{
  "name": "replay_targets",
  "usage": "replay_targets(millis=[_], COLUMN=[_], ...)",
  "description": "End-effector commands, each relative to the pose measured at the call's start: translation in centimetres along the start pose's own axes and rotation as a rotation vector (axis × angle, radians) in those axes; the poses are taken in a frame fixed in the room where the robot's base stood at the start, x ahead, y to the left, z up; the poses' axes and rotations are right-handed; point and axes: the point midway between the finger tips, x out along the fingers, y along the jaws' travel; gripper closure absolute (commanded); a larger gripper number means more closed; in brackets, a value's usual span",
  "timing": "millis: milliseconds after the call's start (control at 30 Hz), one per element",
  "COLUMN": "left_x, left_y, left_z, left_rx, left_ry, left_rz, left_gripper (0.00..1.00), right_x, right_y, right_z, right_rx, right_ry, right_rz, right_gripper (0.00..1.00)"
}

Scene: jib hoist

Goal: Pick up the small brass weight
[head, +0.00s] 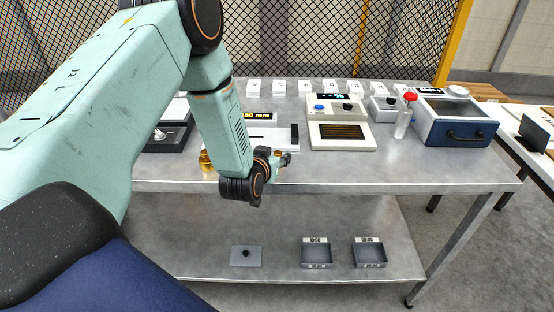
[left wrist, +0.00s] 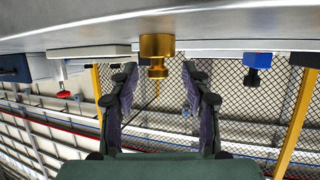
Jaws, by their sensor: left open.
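A brass weight (left wrist: 157,47) with a narrower knob shows in the left wrist view, which is upside down. It stands on the bench top, in line with the gap between the fingers of my left gripper (left wrist: 158,84). The fingers are open and do not visibly touch it. In the head view my left gripper (head: 284,158) is over the front edge of the bench, with a bit of brass (head: 277,152) showing behind it. Another brass piece (head: 206,160) shows left of my forearm, partly hidden by it. My right gripper is not in view.
The steel bench (head: 400,176) holds a beige device (head: 341,134), a red-capped bottle (head: 404,120) and a blue box (head: 455,118). Several white blocks stand along its back. The lower shelf (head: 290,220) carries two grey trays and a plate. The front right bench top is clear.

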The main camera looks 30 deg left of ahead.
Motion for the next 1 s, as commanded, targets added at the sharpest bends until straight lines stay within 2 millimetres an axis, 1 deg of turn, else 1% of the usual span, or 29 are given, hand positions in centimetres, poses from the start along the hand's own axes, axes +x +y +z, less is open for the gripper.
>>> replay_targets(millis=[33,100,200,467,1000], left_x=[0.7,1.3,1.8,1.9,1.9], left_y=[0.1,0.1,0.1,0.1,0.1], left_z=[0.1,0.1,0.1,0.1,0.1], left_rx=[0.002,0.002,0.002,0.001,0.001], left_ry=[0.001,0.0,0.0,-0.001,-0.003], left_rz=[0.001,0.001,0.001,0.001,0.001], left_gripper=[0.52,0.52,0.52,0.53,0.99], right_x=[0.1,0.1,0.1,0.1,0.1], right_y=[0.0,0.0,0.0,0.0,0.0], right_z=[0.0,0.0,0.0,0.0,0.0], right_rx=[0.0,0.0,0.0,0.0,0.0], right_ry=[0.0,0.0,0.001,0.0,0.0], right_rz=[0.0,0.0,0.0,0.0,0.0], right_gripper=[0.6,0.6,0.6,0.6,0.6])
